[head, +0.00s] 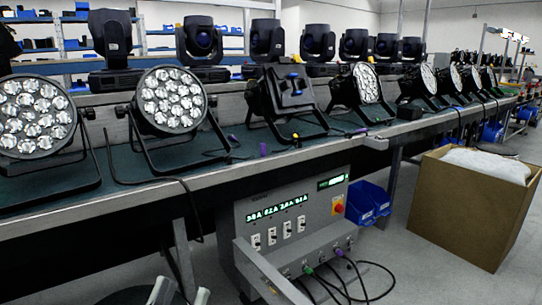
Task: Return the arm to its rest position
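The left gripper (180,294) shows only in part at the bottom edge of the head view, as pale finger-like pieces beside a dark rounded part. It is low in front of the bench, apart from the lamps, and nothing shows held in it. Most of it is cut off by the frame, so I cannot tell whether it is open or shut. My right gripper is not in view.
Par cans (170,100) stand in a row on the long green-topped bench (125,165), with moving-head lights behind. A grey power box (290,215) with cables juts out below. A cardboard box (465,215) and blue bins (368,203) stand right. The right foreground floor is clear.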

